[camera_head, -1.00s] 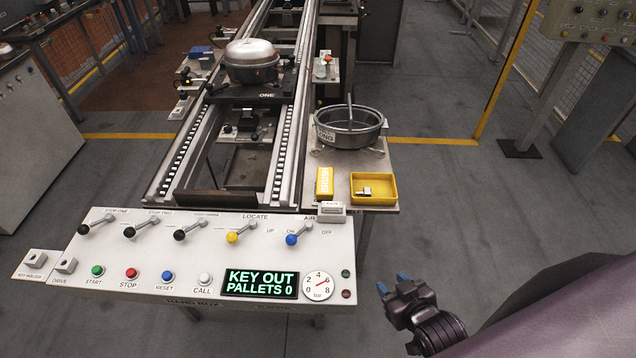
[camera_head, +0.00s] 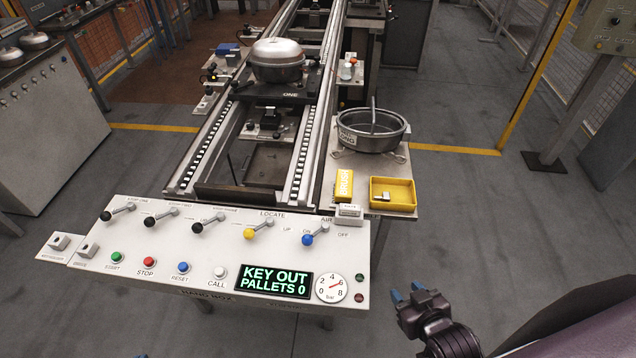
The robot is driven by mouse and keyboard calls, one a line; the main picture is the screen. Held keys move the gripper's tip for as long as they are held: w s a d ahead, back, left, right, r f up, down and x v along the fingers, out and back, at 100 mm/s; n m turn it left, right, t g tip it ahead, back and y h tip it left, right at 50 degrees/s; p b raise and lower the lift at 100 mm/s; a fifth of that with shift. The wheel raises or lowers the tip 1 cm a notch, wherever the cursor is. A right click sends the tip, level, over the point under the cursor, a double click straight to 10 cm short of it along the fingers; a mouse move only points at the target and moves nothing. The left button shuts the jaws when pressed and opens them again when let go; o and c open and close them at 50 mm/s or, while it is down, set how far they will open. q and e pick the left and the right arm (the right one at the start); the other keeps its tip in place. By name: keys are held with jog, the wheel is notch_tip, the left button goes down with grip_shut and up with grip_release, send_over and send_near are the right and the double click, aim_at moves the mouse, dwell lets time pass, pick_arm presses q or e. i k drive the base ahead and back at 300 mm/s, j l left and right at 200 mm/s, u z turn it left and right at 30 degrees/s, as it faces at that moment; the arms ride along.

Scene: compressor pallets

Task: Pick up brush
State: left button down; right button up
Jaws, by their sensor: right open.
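A yellow block marked BRUSH (camera_head: 344,184) stands on the side shelf (camera_head: 375,228) right of the conveyor. A round metal pan (camera_head: 371,134) sits behind it on the same shelf. A thin grey handle (camera_head: 373,112) sticks up from the pan; I cannot tell whether it belongs to the brush. My right gripper (camera_head: 408,292) is open and empty, with blue fingertips. It is in front of and below the shelf in the picture, right of the control panel, apart from everything.
A white control panel (camera_head: 190,228) with levers and buttons fills the front. A yellow tray (camera_head: 393,193) with a small metal piece sits beside the yellow block. A compressor (camera_head: 278,60) stands on the conveyor.

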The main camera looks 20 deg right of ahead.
aim_at(344, 182)
jog(key=l+u, duration=0.35)
jog(key=l, duration=0.4)
jog(key=l+u, duration=0.3)
jog(key=l, duration=0.45)
